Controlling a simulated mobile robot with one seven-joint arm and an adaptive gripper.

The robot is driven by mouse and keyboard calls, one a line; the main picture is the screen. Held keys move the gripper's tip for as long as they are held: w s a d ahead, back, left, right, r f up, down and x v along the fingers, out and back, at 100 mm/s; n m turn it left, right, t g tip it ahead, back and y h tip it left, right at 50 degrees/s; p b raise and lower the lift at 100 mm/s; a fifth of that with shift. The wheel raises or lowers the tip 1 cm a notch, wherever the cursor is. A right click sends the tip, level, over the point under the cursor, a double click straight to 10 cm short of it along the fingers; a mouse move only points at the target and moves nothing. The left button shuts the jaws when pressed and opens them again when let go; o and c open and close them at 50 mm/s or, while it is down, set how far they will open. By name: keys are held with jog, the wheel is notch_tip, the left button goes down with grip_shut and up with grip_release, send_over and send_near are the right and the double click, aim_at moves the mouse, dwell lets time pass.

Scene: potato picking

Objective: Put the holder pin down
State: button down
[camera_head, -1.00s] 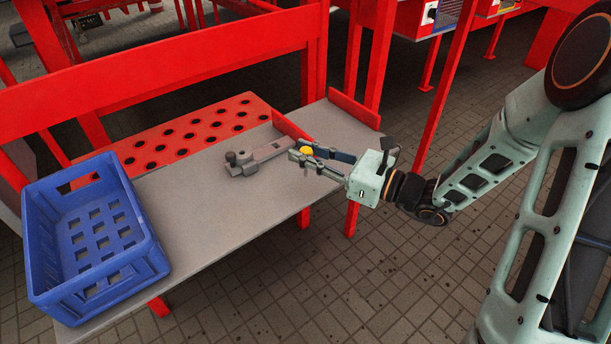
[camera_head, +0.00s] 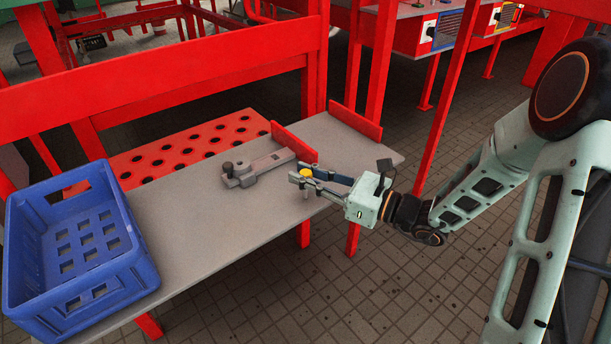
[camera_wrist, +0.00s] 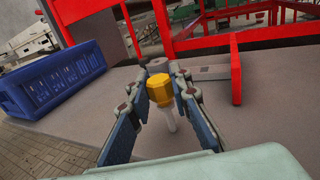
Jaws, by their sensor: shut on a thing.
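The holder pin (camera_wrist: 161,90) has a yellow head and a pale shaft pointing down. In the wrist view it stands between the fingertips of my gripper (camera_wrist: 160,88), which is shut on its head. In the head view the pin's yellow head (camera_head: 306,172) shows at the fingertips of my gripper (camera_head: 307,175), near the front edge of the grey table (camera_head: 205,225). The shaft points down towards the tabletop; I cannot tell whether its tip touches.
A grey metal fixture with a post (camera_head: 255,168) lies just left of my gripper. A blue crate (camera_head: 85,270) stands at the table's left end. A red panel with holes (camera_head: 190,148) lies behind. Red upright plates edge the table's back right. The table's middle is bare.

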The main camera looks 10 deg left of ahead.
jog(key=c, duration=1.8)
grip_release()
jog(key=shift+f, duration=0.1)
jog(key=shift+o, duration=0.2)
jog(key=shift+r, duration=0.2)
jog(key=p+v, duration=0.1)
jog(key=v, duration=1.1)
jog(key=shift+p, duration=0.4)
